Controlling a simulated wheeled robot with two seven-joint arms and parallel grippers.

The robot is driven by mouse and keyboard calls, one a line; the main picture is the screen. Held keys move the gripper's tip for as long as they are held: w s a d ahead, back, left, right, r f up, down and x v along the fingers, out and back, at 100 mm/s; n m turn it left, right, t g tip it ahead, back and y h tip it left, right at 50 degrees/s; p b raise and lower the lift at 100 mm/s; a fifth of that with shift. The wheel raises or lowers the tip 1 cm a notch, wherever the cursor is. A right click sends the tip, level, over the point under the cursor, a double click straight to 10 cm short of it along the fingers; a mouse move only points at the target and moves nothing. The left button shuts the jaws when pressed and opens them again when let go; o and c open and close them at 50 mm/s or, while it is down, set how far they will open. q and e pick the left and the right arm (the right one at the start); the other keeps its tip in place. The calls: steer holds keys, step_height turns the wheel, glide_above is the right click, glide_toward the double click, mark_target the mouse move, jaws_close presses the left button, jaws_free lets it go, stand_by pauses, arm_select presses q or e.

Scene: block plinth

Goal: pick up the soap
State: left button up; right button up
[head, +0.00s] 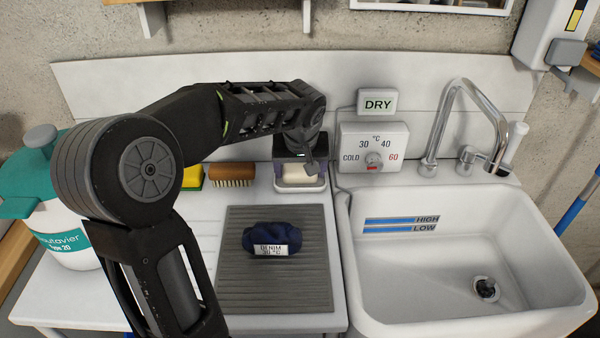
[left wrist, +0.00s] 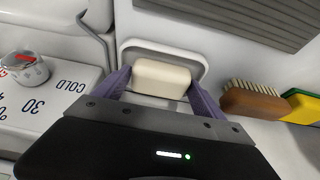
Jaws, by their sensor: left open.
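The soap (head: 299,174) is a cream-white bar lying in a white soap dish (head: 314,187) at the back of the counter. In the left wrist view the soap (left wrist: 161,78) sits between the two purple fingers of my left gripper (left wrist: 155,88), and the dish (left wrist: 190,55) rim shows beyond it. My left gripper (head: 300,165) is open over the dish, one finger at each side of the bar. I cannot tell whether the fingers touch it. My right gripper is in neither view.
A brush (head: 232,173) and a yellow sponge (head: 192,176) stand left of the dish. A ribbed grey mat (head: 240,290) with a rolled denim bundle (head: 265,238) lies in front. A temperature dial box (head: 373,147) and sink (head: 440,270) are at right.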

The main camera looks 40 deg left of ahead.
mark_target(300, 169)
arm_select(q)
steer(key=shift+c, duration=0.3)
steer(key=c, duration=1.1)
steer(key=shift+o, duration=0.2)
steer(key=shift+r, duration=0.1)
step_height(300, 169, up, 10)
